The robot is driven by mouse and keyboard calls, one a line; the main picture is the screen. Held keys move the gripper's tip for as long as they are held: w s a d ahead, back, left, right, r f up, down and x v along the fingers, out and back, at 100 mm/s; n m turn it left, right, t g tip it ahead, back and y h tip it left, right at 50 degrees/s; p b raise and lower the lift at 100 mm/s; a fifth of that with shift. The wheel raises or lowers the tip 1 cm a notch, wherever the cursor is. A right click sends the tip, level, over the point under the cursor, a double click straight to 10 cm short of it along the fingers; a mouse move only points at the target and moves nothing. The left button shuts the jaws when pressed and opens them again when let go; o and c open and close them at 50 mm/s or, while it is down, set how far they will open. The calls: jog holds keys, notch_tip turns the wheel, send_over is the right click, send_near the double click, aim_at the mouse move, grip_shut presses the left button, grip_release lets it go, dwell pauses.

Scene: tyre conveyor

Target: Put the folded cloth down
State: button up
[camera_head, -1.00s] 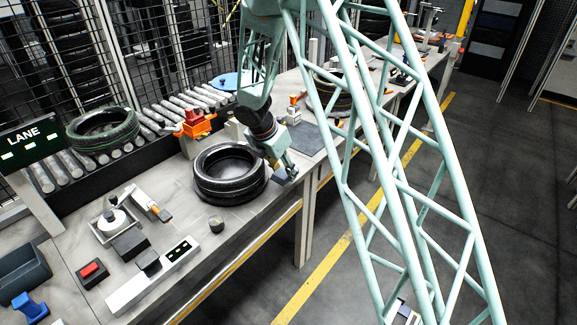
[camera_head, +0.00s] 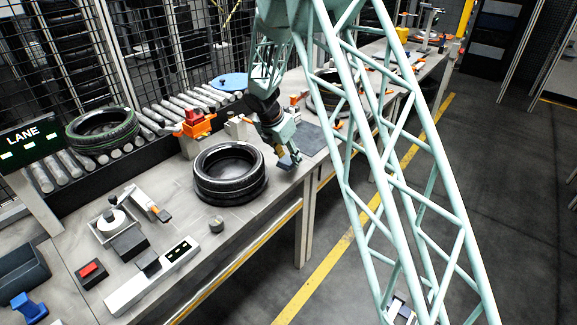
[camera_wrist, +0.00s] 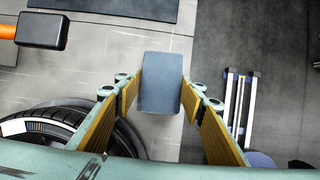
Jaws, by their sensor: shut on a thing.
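The folded cloth (camera_wrist: 161,84) is a small grey-blue block between the yellow-padded fingers in the wrist view. My gripper (camera_wrist: 160,92) is shut on it. In the head view my gripper (camera_head: 288,160) is over the bench near its front edge, to the right of the black tyre (camera_head: 230,187) that lies flat. The cloth is small there, at the fingertips. I cannot tell whether its underside touches the bench.
A dark mat (camera_head: 308,138) lies on the bench just beyond my gripper. An orange-handled tool (camera_wrist: 38,30) shows at upper left in the wrist view. Another tyre (camera_head: 101,130) lies on the rollers. The bench's front edge is close on the right.

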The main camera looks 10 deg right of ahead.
jog(key=shift+f, duration=0.1)
jog(key=shift+f+b, duration=0.65)
jog(key=shift+f, duration=1)
jog(key=shift+f, duration=0.25)
jog(key=o, duration=0.9)
jog(key=shift+v, duration=0.8)
jog(key=p+v, duration=0.2)
jog(key=v, duration=0.9)
jog(key=shift+p, duration=0.3)
